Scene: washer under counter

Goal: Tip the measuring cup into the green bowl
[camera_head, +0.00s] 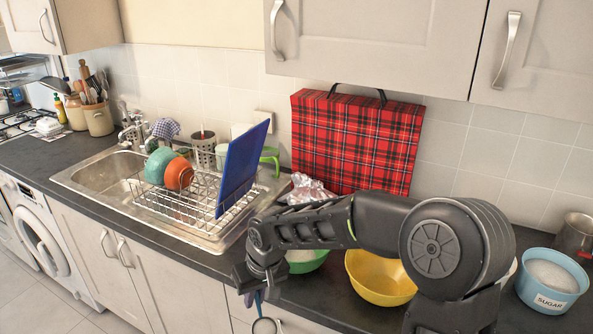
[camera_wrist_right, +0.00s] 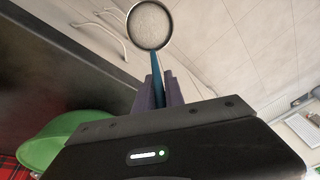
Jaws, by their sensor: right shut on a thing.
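My right gripper (camera_head: 258,285) is shut on the blue handle of the measuring cup (camera_head: 265,326). The cup hangs out in front of the counter's front edge, at the bottom of the head view. In the right wrist view the cup (camera_wrist_right: 150,26) shows as a round dark rim with a pale grey inside, beyond the fingertips (camera_wrist_right: 156,92). I cannot tell for sure what is in it. The green bowl (camera_head: 312,262) stands on the counter behind my right forearm, which hides part of it. The bowl (camera_wrist_right: 62,137) is at the lower left of the wrist view, apart from the cup.
A yellow bowl (camera_head: 381,283) stands right of the green bowl. A blue sugar tub (camera_head: 552,281) is at the far right. A dish rack (camera_head: 190,212) with a blue board (camera_head: 241,168) is on the left. A red tartan case (camera_head: 352,145) leans on the wall.

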